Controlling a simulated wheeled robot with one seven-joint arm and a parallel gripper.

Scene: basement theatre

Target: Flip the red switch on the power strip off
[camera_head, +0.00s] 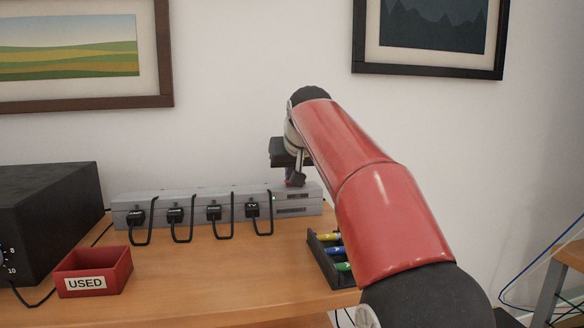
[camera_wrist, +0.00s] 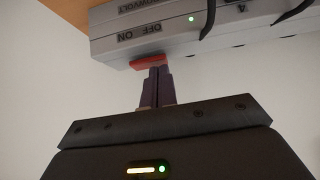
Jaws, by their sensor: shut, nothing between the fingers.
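The long grey power strip (camera_head: 318,200) lies on the wooden table against the wall, with several black plugs in its front. In the wrist view the power strip (camera_wrist: 205,38) fills the top, with an OFF/ON label and a lit green light. The red switch (camera_wrist: 148,63) sits on the strip's face beside that label. My gripper (camera_wrist: 158,70) is shut and empty, its dark fingertips at the red switch, seemingly touching it. In the head view my gripper (camera_head: 296,183) is over the strip's right end, and the switch is hidden or too small to make out.
A red box labelled USED (camera_head: 93,273) stands at the front left, beside a black device (camera_head: 45,215). Cords hang from the plugs. Bare table (camera_head: 215,275) lies between box and tray.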

